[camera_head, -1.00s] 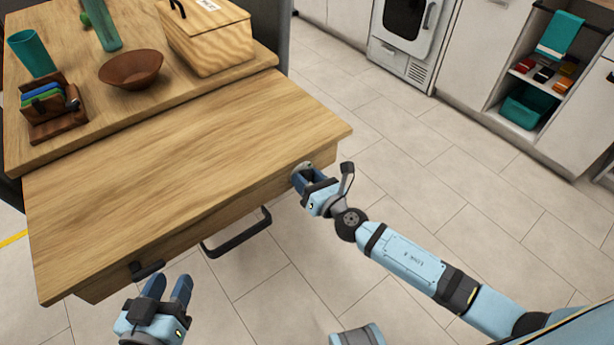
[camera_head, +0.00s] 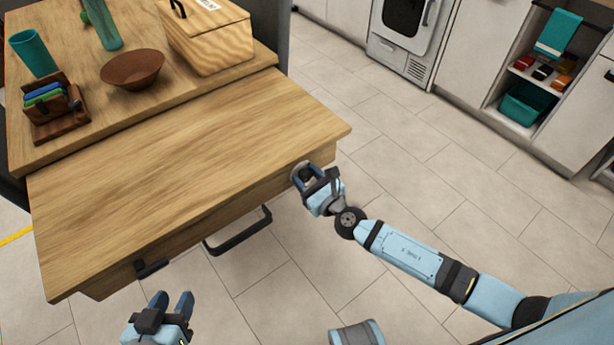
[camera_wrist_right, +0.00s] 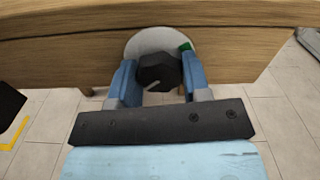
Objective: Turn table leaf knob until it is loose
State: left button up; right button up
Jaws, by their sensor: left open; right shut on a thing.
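The table leaf (camera_head: 185,165) is a wooden panel with an apron below its front edge. In the right wrist view the leaf knob (camera_wrist_right: 157,72) is a black, many-sided knob with a pale line on its face. It sits in front of a light round plate (camera_wrist_right: 147,43) with a green patch at its upper right. My right gripper (camera_wrist_right: 157,82) is shut on the knob, one blue finger on each side. In the head view my right gripper (camera_head: 303,174) is at the apron's right end and mostly covers the knob. My left gripper (camera_head: 172,302) is open and empty, below the table's front left corner.
A black bar handle (camera_head: 238,232) hangs below the apron, and a dark latch-like part (camera_head: 153,268) is at its left. A bowl (camera_head: 132,70), a wooden box (camera_head: 208,38), a teal cup (camera_head: 33,53) and a small rack (camera_head: 52,112) stand behind the leaf. Its top is clear.

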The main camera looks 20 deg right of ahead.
pick_arm(q)
jog(key=shift+r, duration=0.15)
pick_arm(e)
jog(key=o, duration=0.8)
pick_arm(q)
jog(key=shift+w+r, duration=0.2)
jog(key=shift+r, duration=0.05)
pick_arm(e)
jog(key=shift+o, duration=0.6)
jog(key=shift+s, duration=0.1)
pick_arm(q)
jog(key=shift+w+r, duration=0.15)
jog(key=shift+r, duration=0.15)
pick_arm(e)
jog(key=v, duration=1.3)
jog(key=shift+s, duration=0.3)
jog(key=shift+d, duration=0.1)
